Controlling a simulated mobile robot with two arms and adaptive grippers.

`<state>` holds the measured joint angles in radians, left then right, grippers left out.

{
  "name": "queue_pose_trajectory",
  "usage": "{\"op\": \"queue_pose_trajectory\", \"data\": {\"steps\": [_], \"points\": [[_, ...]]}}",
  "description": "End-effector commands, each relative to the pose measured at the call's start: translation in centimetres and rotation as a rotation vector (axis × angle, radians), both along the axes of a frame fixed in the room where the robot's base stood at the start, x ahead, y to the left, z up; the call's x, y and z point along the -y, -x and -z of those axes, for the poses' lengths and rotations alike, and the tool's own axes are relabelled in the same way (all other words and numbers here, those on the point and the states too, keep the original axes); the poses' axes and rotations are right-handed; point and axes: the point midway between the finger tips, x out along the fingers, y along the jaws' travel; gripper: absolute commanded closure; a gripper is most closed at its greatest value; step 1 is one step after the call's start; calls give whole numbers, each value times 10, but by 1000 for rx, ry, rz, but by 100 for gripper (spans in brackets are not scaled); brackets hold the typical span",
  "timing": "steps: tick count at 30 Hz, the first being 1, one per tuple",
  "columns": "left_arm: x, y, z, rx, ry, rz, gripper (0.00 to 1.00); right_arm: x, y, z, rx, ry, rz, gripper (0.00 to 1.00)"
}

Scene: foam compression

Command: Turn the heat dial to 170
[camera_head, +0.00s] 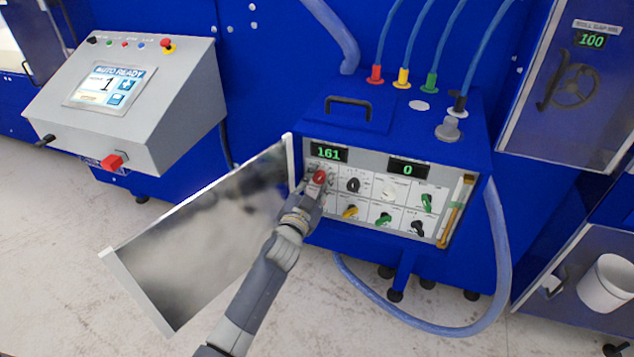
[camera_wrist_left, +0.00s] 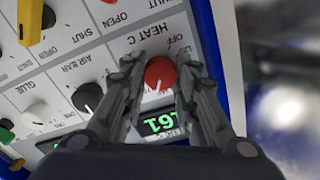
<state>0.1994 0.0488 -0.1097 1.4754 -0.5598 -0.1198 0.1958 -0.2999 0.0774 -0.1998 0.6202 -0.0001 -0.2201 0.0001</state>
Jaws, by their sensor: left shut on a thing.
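The heat dial (camera_head: 319,177) is a red round knob at the upper left of the control panel, just below a green display (camera_head: 328,154) that reads 161. In the left wrist view the red heat dial (camera_wrist_left: 160,74) sits beside the label HEAT C, with the display (camera_wrist_left: 160,123) upside down near it. My left gripper (camera_head: 314,187) is at the dial, its two fingers (camera_wrist_left: 166,75) on either side of the knob and shut on it. The fingers hide part of the panel around the dial. My right gripper is not in view.
An open panel door (camera_head: 205,235) hangs left of my left arm. Other knobs, including a black one (camera_head: 353,185) and a yellow one (camera_head: 350,212), sit close to the dial. A second display (camera_head: 408,169) reads 0. A blue hose (camera_head: 499,260) loops at the right.

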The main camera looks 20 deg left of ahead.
Motion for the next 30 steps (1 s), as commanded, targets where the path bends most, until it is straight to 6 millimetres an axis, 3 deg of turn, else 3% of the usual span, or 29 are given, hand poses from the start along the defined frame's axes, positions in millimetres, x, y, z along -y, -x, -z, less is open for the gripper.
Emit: {"op": "queue_pose_trajectory", "data": {"steps": [12, 29, 30], "points": [[0, 0, 2, 6, -212, -1, 96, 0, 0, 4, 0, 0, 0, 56], [0, 0, 2, 6, -245, 0, 96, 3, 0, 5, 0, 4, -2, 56], [0, 0, 2, 5, -245, -1, 64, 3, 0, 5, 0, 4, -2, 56]]}}
